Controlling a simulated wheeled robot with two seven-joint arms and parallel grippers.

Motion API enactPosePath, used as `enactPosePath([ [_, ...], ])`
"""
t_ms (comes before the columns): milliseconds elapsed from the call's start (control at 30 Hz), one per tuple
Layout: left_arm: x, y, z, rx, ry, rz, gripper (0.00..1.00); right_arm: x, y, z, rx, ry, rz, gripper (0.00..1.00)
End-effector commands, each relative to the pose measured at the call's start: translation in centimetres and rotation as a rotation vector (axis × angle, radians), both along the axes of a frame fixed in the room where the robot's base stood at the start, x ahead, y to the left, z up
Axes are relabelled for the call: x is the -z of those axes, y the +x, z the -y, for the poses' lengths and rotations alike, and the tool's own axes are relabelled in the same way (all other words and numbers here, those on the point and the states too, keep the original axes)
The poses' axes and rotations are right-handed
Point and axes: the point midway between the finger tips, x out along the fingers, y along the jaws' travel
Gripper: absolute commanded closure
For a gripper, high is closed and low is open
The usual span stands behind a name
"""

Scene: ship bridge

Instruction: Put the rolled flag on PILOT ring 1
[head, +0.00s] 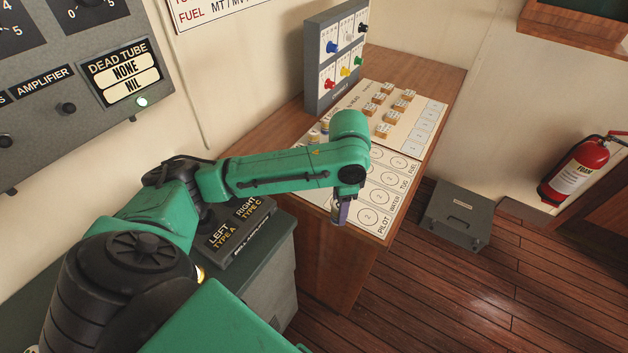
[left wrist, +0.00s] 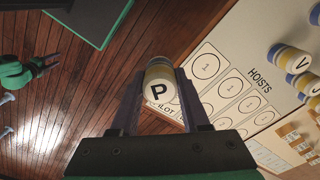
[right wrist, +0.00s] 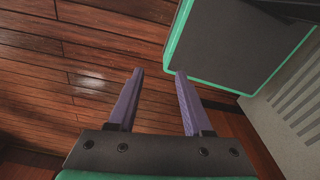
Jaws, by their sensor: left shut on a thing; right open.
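The rolled flag (left wrist: 160,94) is a short roll with white, blue and yellow bands and a black P on its end. My left gripper (left wrist: 161,100) is shut on it, with a finger on each side. In the head view my left gripper (head: 340,213) points down at the front edge of the ring board (head: 384,225), by the PILOT label. A numbered PILOT ring (head: 368,217) shows just right of it. The left wrist view shows PILOT partly hidden beside the flag; I cannot tell the flag's height above the board. My right gripper (right wrist: 158,72) is open and empty.
Other rolled flags (left wrist: 291,60) stand on the hoists board. A grey case (head: 458,215) and a red extinguisher (head: 578,168) are at right. Floor is clear in front.

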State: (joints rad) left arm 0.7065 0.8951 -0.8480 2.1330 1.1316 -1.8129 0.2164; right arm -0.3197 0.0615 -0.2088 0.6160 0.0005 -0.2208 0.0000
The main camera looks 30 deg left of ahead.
Motion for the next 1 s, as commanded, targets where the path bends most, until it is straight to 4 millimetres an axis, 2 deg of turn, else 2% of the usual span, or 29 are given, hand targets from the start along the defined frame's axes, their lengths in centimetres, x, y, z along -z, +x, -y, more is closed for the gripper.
enactPosePath([
  [33,-1.0,1.2,-0.5,0.163,0.003,0.01,1.0,0.3,0.5,0.7,0.0,-0.01,0.007,0.5],
  [200,-4.9,4.2,-2.3,0.808,0.013,0.017,1.0,0.6,2.2,1.8,0.007,-0.024,0.034,0.5],
  [400,-10.4,6.7,-4.0,1.561,0.024,0.023,1.0,1.1,2.6,2.3,0.006,-0.031,0.04,0.5],
  [500,-12.7,7.3,-4.6,1.846,0.028,0.025,1.0,1.3,2.2,2.2,0.004,-0.029,0.034,0.5],
  [600,-14.0,7.5,-4.8,2.015,0.028,0.024,1.0,1.5,1.7,1.9,0.002,-0.025,0.026,0.5],
  [667,-13.9,7.5,-4.9,2.063,0.024,0.022,1.0,1.7,1.5,1.6,0.002,-0.021,0.023,0.5],
  [733,-12.6,7.5,-4.9,2.082,0.02,0.02,1.0,2.3,1.5,1.2,0.002,-0.016,0.022,0.5],
  [867,-8.2,7.4,-4.8,2.081,0.015,0.019,1.0,3.8,1.5,0.9,0.002,-0.012,0.021,0.5],
  [1000,-4.4,7.5,-4.9,2.078,0.02,0.017,1.0,2.7,1.5,0.9,0.002,-0.013,0.021,0.5],
])
